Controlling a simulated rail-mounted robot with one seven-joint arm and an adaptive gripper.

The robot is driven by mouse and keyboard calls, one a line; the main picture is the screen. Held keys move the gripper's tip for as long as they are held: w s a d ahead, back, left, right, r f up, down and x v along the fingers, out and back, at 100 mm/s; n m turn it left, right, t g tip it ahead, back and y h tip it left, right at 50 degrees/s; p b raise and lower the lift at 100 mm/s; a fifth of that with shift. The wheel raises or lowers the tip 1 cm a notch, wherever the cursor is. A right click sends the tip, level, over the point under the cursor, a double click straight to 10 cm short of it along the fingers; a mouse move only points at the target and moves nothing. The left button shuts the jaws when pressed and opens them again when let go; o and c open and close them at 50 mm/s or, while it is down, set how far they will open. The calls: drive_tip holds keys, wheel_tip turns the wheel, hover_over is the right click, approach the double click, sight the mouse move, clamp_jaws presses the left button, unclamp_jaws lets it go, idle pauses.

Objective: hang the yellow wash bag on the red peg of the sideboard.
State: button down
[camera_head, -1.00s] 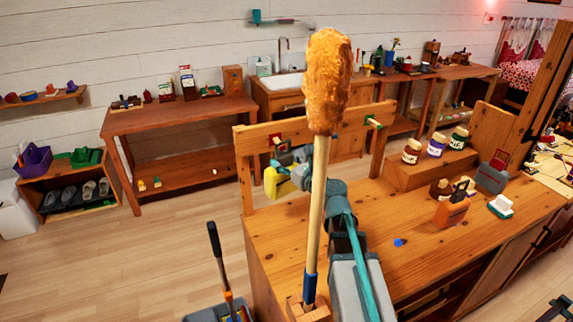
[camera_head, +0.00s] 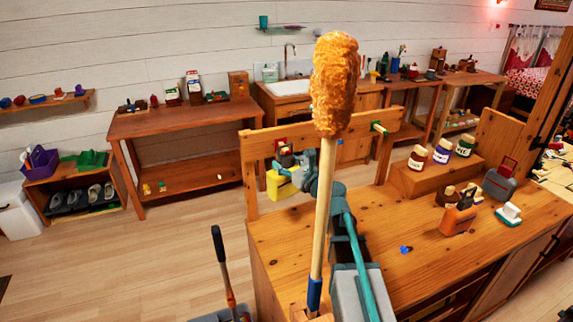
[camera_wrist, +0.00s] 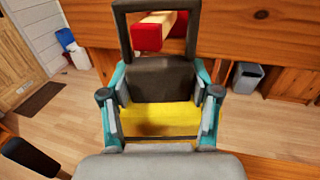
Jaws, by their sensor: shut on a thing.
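The yellow wash bag (camera_head: 279,187) hangs upright at the left end of the sideboard's peg rail (camera_head: 262,146). In the wrist view, its yellow body (camera_wrist: 160,121) sits below a dark top with a square dark loop (camera_wrist: 122,35). My gripper (camera_wrist: 158,105) is shut on the bag, its teal and grey fingers on either side. The red peg (camera_wrist: 147,38) shows inside the loop's outline, its square red end facing the wrist camera. I cannot tell for sure whether the loop is around the peg. In the head view, the red peg (camera_head: 281,143) is just above the bag.
An orange duster (camera_head: 334,85) stands upright in front, hiding part of my arm.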

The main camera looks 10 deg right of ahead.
idle(0.4)
drive_tip(key=shift+c, duration=0.9)
unclamp_jaws()
